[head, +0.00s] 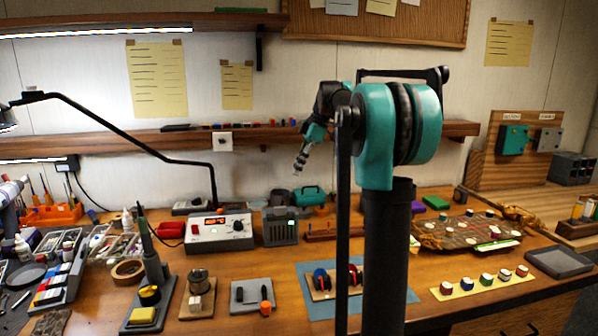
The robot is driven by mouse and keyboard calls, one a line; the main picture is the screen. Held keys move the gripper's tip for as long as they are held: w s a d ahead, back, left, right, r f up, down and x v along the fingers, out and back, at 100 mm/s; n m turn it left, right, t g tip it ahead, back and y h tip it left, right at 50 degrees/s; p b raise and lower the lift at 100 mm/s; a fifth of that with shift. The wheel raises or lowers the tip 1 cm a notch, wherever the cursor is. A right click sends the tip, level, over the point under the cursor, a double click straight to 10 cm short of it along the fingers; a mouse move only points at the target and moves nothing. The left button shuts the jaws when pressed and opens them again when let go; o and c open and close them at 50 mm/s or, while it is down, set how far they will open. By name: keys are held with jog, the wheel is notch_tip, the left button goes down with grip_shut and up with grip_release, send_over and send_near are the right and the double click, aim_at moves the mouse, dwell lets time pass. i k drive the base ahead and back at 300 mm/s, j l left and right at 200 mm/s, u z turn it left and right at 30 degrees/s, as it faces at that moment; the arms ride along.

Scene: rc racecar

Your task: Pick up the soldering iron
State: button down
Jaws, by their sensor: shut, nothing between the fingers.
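The soldering iron (147,236) stands tilted in a dark holder (153,267) on the left part of the workbench. Its dark handle sticks up, and its lower end is hidden in the holder. The holder's base carries a yellow sponge (142,315) at the front. My gripper (298,172) is small in the head view, shut and empty. It hangs in front of the wall shelf, up and to the right of the iron and well apart from it.
A soldering station (218,234) with a lit display stands behind and right of the iron. A tape roll (127,271) lies to its left, and a small stand (198,295) to its right. A black lamp arm (130,133) spans above. My own arm blocks part of the bench.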

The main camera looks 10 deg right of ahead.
aim_at(147, 242)
jog(key=k, duration=1)
